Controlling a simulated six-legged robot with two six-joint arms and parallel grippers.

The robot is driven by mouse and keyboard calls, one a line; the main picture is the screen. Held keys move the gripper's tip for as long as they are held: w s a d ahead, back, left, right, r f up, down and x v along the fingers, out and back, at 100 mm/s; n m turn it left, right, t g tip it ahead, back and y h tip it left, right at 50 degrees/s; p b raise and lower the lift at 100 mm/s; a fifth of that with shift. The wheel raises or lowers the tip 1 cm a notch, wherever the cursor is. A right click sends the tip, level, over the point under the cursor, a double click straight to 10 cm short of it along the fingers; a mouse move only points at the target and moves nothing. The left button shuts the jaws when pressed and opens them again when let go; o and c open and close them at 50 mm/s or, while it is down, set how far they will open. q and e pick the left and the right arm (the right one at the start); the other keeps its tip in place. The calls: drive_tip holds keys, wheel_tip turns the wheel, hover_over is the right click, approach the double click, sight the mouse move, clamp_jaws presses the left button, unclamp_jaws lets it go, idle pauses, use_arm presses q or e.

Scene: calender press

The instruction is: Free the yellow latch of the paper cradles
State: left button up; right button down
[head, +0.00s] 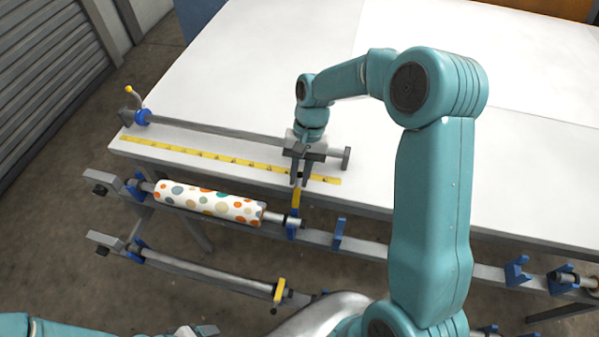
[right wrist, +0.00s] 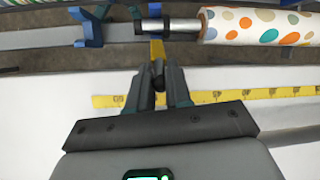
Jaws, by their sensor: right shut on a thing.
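A yellow latch (head: 295,199) stands upright at the blue cradle (head: 292,226) by the right end of the dotted paper roll (head: 210,200). My right gripper (head: 299,182) comes down over the table's front edge, and its fingers are shut on the latch's upper end. In the right wrist view the fingertips (right wrist: 158,76) meet around the yellow latch (right wrist: 157,50), beside the blue cradle (right wrist: 92,27) and the roll's metal core (right wrist: 168,25). A second yellow latch (head: 279,290) is on the lower cradle. Of my left arm, only parts show at the bottom left; its fingers are not clear.
The white table (head: 230,75) carries a yellow measuring strip (head: 230,160) and a grey bar (head: 220,133) near its front edge. A bare roller (head: 205,273) lies on the lower cradles. An empty blue cradle (head: 338,235) stands to the right.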

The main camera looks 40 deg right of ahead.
drive_tip(key=s+a+t+h+b, duration=0.1)
drive_tip(key=b, duration=0.1)
drive_tip(key=shift+a+r+b, duration=0.15)
drive_tip(key=shift+b, duration=0.15)
drive_tip(key=shift+s+a+r+t+h, duration=0.15)
drive_tip(key=shift+r+t+h, duration=0.15)
drive_tip(key=shift+h, duration=0.2)
drive_tip(key=c, duration=1.1)
unclamp_jaws()
drive_tip(key=shift+r, duration=0.1)
drive_tip(key=d+r, duration=0.1)
drive_tip(key=r, duration=0.4)
drive_tip(key=d+r, duration=0.1)
drive_tip(key=r, duration=0.4)
drive_tip(key=d+r, duration=0.1)
drive_tip(key=r, duration=0.5)
drive_tip(key=shift+w+b, duration=0.4)
drive_tip(key=shift+f, duration=0.1)
